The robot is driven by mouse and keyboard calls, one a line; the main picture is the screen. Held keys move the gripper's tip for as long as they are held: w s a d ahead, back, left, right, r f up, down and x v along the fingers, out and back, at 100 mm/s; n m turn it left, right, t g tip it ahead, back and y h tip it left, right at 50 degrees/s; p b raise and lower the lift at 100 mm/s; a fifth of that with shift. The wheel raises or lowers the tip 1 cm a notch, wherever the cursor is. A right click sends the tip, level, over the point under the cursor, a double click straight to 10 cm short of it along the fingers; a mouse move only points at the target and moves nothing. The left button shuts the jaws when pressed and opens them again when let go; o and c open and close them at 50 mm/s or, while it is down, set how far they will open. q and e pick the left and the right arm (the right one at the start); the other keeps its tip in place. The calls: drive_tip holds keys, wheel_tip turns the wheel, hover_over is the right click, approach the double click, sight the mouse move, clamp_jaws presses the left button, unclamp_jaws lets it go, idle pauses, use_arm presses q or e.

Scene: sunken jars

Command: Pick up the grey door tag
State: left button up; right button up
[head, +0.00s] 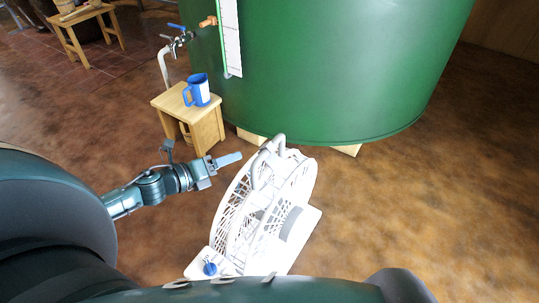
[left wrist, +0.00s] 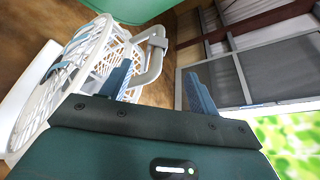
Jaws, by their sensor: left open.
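I cannot make out a grey door tag in either view. My left gripper (head: 228,160) reaches in from the left in the head view, in the air beside a white fan (head: 251,205). Its two blue-grey fingers stand wide apart in the left wrist view (left wrist: 158,86), with nothing between them. The white fan also shows in the left wrist view (left wrist: 80,62), behind and to the left of the fingers. My right gripper is not in view.
A large green tank (head: 335,60) stands behind the fan. Another wooden stool (head: 75,35) is at the back left. The brown floor (head: 440,190) on the right is clear.

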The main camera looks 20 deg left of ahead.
use_arm(q)
approach(262, 148)
drive_tip(key=w+d, duration=0.2)
drive_tip(key=w, duration=0.1)
drive_tip(key=shift+a+f+b+x, duration=0.1)
drive_tip(key=shift+f+x, duration=0.05)
drive_tip(key=shift+x, duration=0.8)
drive_tip(key=shift+a+f+b+x, duration=0.1)
drive_tip(key=shift+f+b+x, duration=0.1)
drive_tip(key=shift+x, duration=0.7)
drive_tip(key=shift+a+f+b+x, duration=0.1)
drive_tip(key=shift+f+x, duration=0.05)
drive_tip(key=shift+x, duration=0.8)
drive_tip(key=c, duration=1)
